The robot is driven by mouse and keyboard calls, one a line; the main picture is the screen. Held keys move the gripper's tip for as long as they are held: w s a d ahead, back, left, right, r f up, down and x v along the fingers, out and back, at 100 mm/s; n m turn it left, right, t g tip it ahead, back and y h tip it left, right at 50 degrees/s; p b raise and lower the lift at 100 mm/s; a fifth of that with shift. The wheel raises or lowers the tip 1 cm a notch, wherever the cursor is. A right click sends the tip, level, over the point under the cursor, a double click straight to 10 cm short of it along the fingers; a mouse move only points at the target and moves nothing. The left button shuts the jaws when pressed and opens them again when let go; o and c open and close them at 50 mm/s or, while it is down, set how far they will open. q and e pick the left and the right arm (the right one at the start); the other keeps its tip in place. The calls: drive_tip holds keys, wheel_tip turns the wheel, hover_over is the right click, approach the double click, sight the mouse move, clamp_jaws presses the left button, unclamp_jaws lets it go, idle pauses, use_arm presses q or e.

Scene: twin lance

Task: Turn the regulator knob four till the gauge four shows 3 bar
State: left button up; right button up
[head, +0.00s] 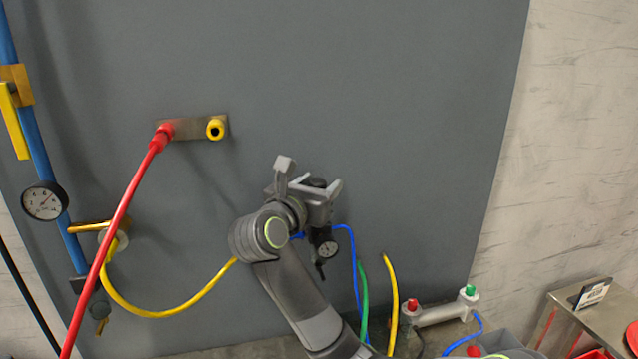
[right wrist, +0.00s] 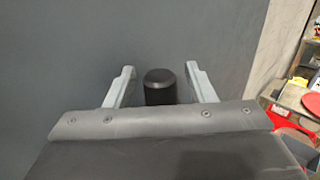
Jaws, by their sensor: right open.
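A black regulator knob (head: 316,182) stands between the spread fingers of my right gripper (head: 311,174). In the right wrist view, the dark round knob (right wrist: 160,86) is between the two fingers of the open gripper (right wrist: 160,70), with a gap on each side. No number label shows on the knob or gauge. My left gripper is not in view.
A larger gauge (head: 43,201) sits on a blue pipe (head: 35,140) at the left. A red hose (head: 115,225) runs from a wall block (head: 200,127). Yellow, green and blue hoses are near my arm. A valve manifold (head: 440,312) is at lower right. The grey panel above is clear.

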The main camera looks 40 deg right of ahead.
drive_tip(key=shift+a, duration=0.1)
drive_tip(key=shift+c, duration=0.3)
drive_tip(key=shift+s, duration=0.1)
drive_tip(key=shift+c, duration=1.2)
drive_tip(key=c, duration=0.7)
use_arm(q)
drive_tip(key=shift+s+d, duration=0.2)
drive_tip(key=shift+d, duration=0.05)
use_arm(e)
drive_tip(key=shift+o, duration=0.2)
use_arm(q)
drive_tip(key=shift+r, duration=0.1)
